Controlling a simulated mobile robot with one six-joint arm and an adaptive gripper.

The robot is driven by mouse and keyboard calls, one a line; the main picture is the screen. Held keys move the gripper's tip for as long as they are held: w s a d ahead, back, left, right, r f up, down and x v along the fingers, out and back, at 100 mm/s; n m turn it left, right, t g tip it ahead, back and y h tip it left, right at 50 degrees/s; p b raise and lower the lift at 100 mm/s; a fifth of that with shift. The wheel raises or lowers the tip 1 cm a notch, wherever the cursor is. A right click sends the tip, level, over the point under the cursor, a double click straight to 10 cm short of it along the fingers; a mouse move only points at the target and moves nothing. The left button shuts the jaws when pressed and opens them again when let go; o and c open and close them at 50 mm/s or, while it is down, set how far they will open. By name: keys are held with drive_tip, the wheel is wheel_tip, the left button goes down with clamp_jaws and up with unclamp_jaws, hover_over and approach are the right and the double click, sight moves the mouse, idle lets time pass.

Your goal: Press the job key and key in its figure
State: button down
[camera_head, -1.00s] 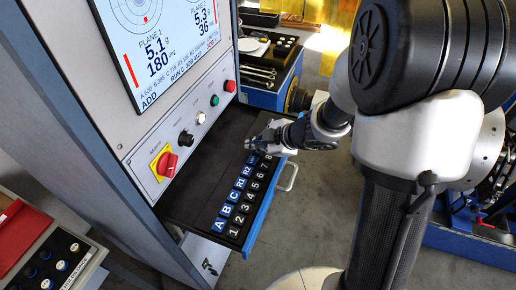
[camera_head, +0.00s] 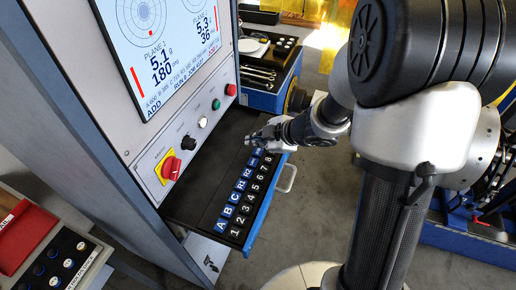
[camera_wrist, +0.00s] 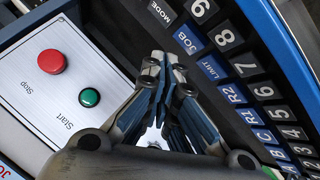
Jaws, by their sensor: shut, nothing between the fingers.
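The keyboard drawer (camera_head: 200,187) is pulled out below the screen. It carries a row of blue keys and a row of dark number keys. The blue JOB key (camera_wrist: 188,40) shows in the wrist view, between the MODE key (camera_wrist: 162,11) and the LIMIT key (camera_wrist: 209,68). My gripper (camera_head: 254,139) is shut and empty, over the far end of the key rows. In the wrist view, the fingertips (camera_wrist: 163,62) lie just left of and below the JOB key. I cannot tell their height above the drawer. The arm and gripper hide the far keys in the head view.
The screen (camera_head: 160,50) reads 5.1 g, 180 deg; its small job line is hard to read. The red knob (camera_head: 171,168), green button (camera_head: 216,104) and red button (camera_head: 231,89) sit on the panel beside the drawer. A drawer handle (camera_head: 287,178) sticks out right.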

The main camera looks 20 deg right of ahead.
sight(257, 154)
drive_tip(key=shift+r+p, duration=1.8)
drive_tip(key=shift+r, duration=0.2)
drive_tip(key=shift+f, duration=0.1)
